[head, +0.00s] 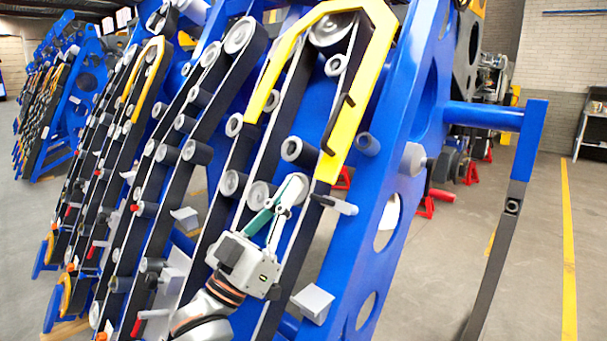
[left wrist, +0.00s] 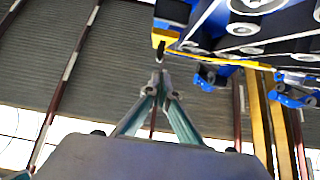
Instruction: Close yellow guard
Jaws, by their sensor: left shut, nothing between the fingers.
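The yellow guard (head: 368,75) is an angular yellow frame around the upper end of the nearest belt row on the blue chassis. A black handle (head: 337,125) sits on its right strip. In the left wrist view the guard's yellow edge (left wrist: 222,61) shows above and right of the fingers, with a dark handle-like piece (left wrist: 160,50) just beyond the tips. My left gripper (head: 290,195) is shut and empty, below and left of the guard's lower right end; its fingertips also show in the left wrist view (left wrist: 161,85). They look apart from the handle. My right gripper is not in view.
Rollers, such as one beside the guard (head: 291,149), stick out around my left gripper. The blue side plate (head: 415,115) stands right of the guard. A blue and black upright arm (head: 518,170) stands further right. Open floor (head: 540,250) with yellow lines lies at the right.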

